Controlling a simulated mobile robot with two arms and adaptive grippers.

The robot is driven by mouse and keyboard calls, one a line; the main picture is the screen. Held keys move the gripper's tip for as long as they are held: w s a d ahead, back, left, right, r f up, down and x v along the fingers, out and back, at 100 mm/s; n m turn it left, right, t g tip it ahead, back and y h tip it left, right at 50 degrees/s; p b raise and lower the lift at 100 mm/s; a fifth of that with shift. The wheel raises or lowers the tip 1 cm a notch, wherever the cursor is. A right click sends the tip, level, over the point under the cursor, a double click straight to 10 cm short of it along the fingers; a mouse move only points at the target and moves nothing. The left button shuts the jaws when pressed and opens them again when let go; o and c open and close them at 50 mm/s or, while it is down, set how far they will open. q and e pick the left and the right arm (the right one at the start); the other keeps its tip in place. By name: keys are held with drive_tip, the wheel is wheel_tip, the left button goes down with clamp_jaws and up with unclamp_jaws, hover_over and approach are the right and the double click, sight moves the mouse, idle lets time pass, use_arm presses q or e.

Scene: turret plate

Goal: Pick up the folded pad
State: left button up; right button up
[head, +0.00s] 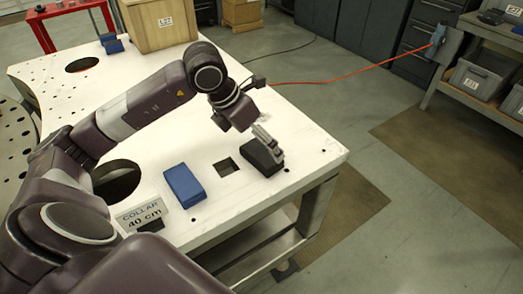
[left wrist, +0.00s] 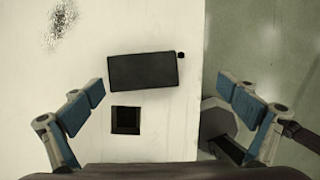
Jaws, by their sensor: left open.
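A dark, flat rectangular block (head: 259,160), which may be the folded pad, lies on the white table near its right edge. It shows whole in the left wrist view (left wrist: 143,72), beside a square hole. My left gripper (head: 266,138) hangs over this block and partly covers it in the head view. In the left wrist view its fingers (left wrist: 161,90) are wide apart, with nothing between the pads; the block lies beyond the fingertips. A blue block (head: 184,186) lies on the table left of the square hole. My right gripper is not in view.
The white table (head: 310,130) has a square hole (head: 227,167) and larger round holes. A sign reading "COLLAR 40 cm" (head: 139,215) stands at the front. A wooden crate (head: 160,22) and another blue item (head: 112,44) are at the back. An orange cable (head: 350,78) crosses the floor.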

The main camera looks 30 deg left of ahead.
sight(259, 154)
use_arm(q)
drive_tip(key=shift+a+r+y, duration=0.1)
drive_tip(key=shift+a+y, duration=0.3)
drive_tip(key=shift+a, duration=0.75)
drive_tip(key=shift+a+f, duration=0.2)
drive_tip(key=shift+a, duration=0.05)
drive_tip(key=p+x, duration=0.1)
drive_tip(key=x, duration=0.1)
drive_tip(key=p+x, duration=0.1)
drive_tip(key=x, duration=0.1)
drive_tip(key=p+x, duration=0.1)
drive_tip(key=x, duration=0.1)
drive_tip(key=shift+s+d+f, duration=0.1)
drive_tip(key=shift+s+f, duration=0.15)
drive_tip(key=shift+s, duration=0.05)
drive_tip(key=shift+w+f, duration=0.15)
drive_tip(key=shift+f, duration=0.3)
drive_tip(key=c, duration=1)
drive_tip(key=shift+o, duration=0.2)
drive_tip(key=shift+r, duration=0.1)
